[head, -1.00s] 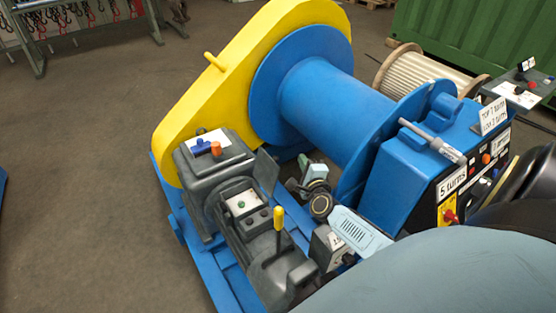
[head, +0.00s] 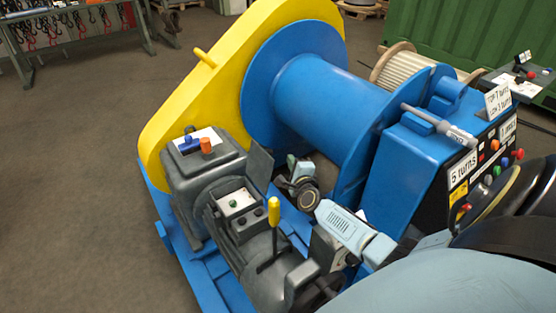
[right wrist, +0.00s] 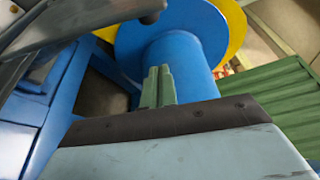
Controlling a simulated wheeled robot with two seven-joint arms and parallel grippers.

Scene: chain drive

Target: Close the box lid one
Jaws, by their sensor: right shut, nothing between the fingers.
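A small grey box (head: 234,203) on the grey machine housing has a white panel with a green button inside. Its dark flat lid (head: 260,164) stands up, open, at the box's far right edge. My right gripper (head: 291,160) is to the right of the lid, apart from it in the picture, in front of the blue drum. Its greenish fingers show shut and empty in the right wrist view (right wrist: 157,86), pointing toward the drum. My left gripper is not in view.
A yellow-knobbed lever (head: 274,212) rises just right of the box. The blue drum (head: 335,100) and yellow guard (head: 190,95) stand behind. A blue cabinet (head: 408,170) with buttons stands at right. The floor at left is clear.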

